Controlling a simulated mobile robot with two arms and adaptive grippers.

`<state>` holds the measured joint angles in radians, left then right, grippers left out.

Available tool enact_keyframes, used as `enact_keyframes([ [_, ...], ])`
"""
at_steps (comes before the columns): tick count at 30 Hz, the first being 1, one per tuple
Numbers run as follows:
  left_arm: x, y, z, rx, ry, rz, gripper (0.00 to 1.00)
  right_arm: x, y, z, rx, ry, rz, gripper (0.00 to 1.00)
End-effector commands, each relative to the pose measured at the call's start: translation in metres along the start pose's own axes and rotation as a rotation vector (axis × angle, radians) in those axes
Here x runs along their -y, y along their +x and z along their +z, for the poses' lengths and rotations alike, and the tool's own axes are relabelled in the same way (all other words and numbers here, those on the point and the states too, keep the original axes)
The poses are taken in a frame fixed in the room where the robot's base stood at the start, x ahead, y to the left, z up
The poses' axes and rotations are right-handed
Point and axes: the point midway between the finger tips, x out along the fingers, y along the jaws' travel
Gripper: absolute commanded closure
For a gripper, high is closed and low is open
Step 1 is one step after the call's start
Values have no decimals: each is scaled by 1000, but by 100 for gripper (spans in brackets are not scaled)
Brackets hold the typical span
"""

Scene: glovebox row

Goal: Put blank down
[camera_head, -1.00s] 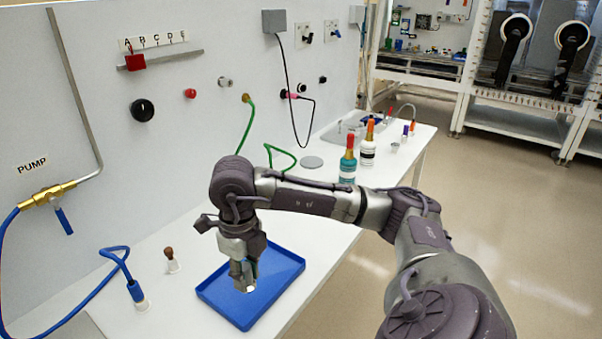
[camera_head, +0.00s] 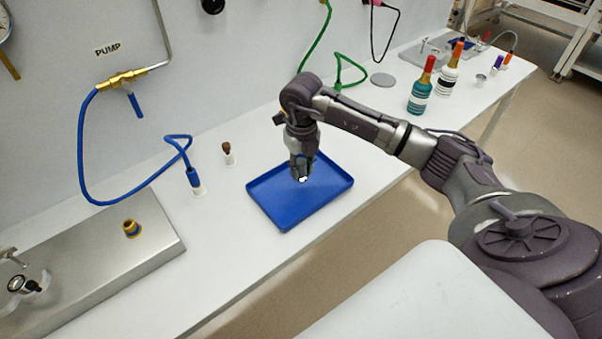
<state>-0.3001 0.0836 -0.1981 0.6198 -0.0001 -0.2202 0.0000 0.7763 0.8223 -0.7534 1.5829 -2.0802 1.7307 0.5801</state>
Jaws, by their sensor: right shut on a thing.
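My right gripper (camera_head: 302,176) points down over the blue tray (camera_head: 290,213). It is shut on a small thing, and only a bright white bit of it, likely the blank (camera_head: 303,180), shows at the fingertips. The fingers hide the rest. I cannot tell whether the blank touches the tray floor or hangs just above it. The visible part of the tray is otherwise empty. My left gripper is not in view.
A brown-topped vial (camera_head: 228,154) and a blue hose end (camera_head: 194,180) stand left of the tray. A steel plate (camera_head: 95,265) with a brass fitting (camera_head: 131,228) lies further left. Two bottles (camera_head: 421,88) (camera_head: 449,72) stand behind my right arm.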

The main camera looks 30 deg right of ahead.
Motion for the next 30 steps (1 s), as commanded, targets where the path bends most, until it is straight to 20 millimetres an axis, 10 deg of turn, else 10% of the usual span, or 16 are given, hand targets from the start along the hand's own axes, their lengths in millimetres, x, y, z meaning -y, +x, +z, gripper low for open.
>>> enact_keyframes([
  [23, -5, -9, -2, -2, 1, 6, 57, -1, 47, 4, 1, -1, 0, 100],
  [24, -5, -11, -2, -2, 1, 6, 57, -1, 46, 4, 0, -1, 0, 67],
  [30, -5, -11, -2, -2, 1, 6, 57, -1, 46, 4, 0, 0, 0, 47],
])
